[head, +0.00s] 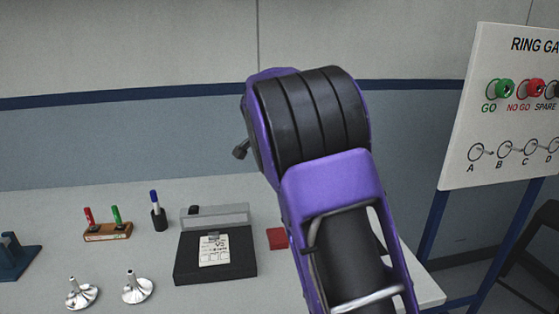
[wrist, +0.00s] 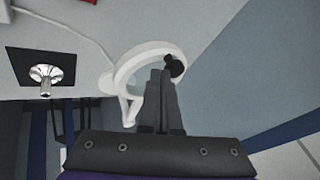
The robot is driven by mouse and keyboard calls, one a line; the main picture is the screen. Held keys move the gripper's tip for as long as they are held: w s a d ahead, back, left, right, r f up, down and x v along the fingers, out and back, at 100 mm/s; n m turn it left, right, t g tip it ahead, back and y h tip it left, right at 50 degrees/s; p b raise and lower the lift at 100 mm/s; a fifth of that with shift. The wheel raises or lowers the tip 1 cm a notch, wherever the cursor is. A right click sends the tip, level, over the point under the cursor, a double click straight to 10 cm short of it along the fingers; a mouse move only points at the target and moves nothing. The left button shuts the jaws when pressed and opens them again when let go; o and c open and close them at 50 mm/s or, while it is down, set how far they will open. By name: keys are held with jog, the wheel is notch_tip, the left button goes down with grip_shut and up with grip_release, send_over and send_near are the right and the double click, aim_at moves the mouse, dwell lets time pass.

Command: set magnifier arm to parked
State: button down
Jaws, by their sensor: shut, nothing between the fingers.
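The magnifier (wrist: 124,73) shows in the wrist view as a white ring around a lens, with a white arm piece below it and a dark round knob (wrist: 174,67) at its right. My gripper (wrist: 158,72) is shut and empty. Its fingertips overlap the lens area and the right part of the ring in the picture; I cannot tell whether they touch it. The fingers hide part of the ring and lens. In the head view my purple and black arm fills the middle, and I cannot make out the magnifier or my gripper there.
On the bench (head: 40,205) are a wooden rack (head: 107,233) with red and green pens, a cup (head: 159,220) with a blue pen, a black box (head: 215,268), two shiny metal parts (head: 82,293) and a blue stand (head: 15,257). A ring-gauge board (head: 505,120) stands at right.

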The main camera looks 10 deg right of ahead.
jog(key=shift+w+a+r+m+h+p, duration=0.15)
jog(key=shift+w+m+h+p, duration=0.1)
jog(key=shift+w+p, duration=0.25)
jog(key=shift+w+a+f+m+h+p, duration=0.15)
jog(key=shift+w+m+p, duration=0.15)
jog(key=shift+w, duration=0.4)
jog(key=shift+w+a+r+m+h+p, duration=0.1)
jog(key=shift+w+m+h+p, duration=0.15)
jog(key=shift+w+p, duration=0.25)
jog(key=shift+w, duration=0.1)
jog(key=shift+d, duration=0.1)
